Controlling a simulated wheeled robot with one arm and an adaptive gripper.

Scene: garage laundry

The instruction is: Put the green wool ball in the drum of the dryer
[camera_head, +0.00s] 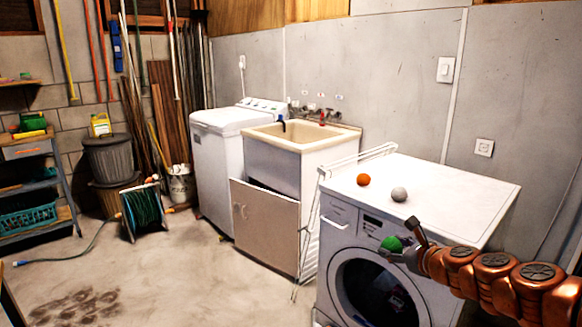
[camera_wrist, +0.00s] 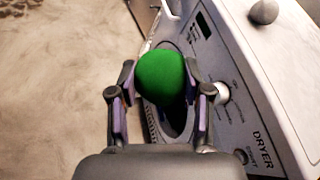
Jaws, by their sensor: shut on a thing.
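The green wool ball (camera_head: 391,244) is held between the fingers of my gripper (camera_head: 396,253), in front of the dryer's upper front. In the wrist view the green ball (camera_wrist: 161,76) sits between the two fingertips of my gripper (camera_wrist: 160,95). The white dryer (camera_head: 340,236) stands at the right, with its control panel (camera_wrist: 235,115) to the right of the ball in the wrist view. The round door or drum opening (camera_head: 380,290) is below my gripper. The ball hides part of it in the wrist view, and I cannot tell whether it is open.
An orange ball (camera_head: 363,180) and a grey ball (camera_head: 399,194) lie on the dryer's top. A white drying rack (camera_head: 310,225) leans beside the dryer's left. A sink cabinet (camera_head: 275,160) and a washing machine (camera_head: 215,165) stand further left.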

